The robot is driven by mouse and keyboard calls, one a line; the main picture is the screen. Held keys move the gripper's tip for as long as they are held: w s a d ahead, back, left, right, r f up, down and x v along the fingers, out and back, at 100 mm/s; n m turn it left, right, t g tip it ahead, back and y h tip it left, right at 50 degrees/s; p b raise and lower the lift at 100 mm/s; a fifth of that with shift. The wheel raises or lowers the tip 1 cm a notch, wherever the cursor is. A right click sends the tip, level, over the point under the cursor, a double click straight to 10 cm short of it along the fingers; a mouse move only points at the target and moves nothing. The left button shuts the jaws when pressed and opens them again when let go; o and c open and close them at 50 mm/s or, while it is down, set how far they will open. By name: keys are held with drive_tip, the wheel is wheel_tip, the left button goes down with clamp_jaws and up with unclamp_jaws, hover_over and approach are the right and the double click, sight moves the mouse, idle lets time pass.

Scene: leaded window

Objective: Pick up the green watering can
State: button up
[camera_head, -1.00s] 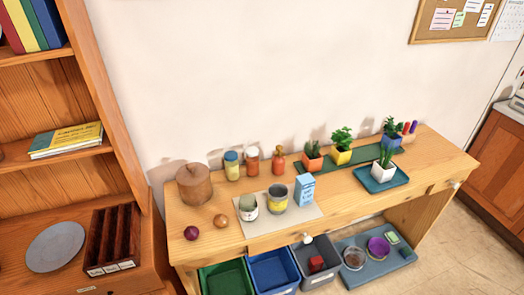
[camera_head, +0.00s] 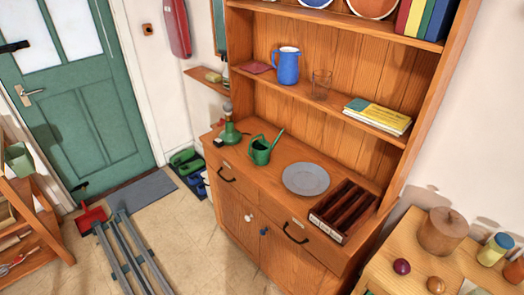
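The green watering can (camera_head: 261,151) stands upright on the counter of the wooden dresser (camera_head: 240,178), toward its left part. Its long spout points up and to the right, and its handle is on the left side. A green lamp-like object (camera_head: 230,134) stands just left of it, and a grey plate (camera_head: 306,179) lies to its right with a gap. My gripper is not in view.
A dark wooden divided tray (camera_head: 343,210) sits on the counter's right end. Shelves above hold a blue jug (camera_head: 288,66), a glass (camera_head: 321,84) and books (camera_head: 377,116). Grey rails (camera_head: 130,255) and a red dustpan (camera_head: 91,219) are on the floor at left. Floor before the dresser looks clear.

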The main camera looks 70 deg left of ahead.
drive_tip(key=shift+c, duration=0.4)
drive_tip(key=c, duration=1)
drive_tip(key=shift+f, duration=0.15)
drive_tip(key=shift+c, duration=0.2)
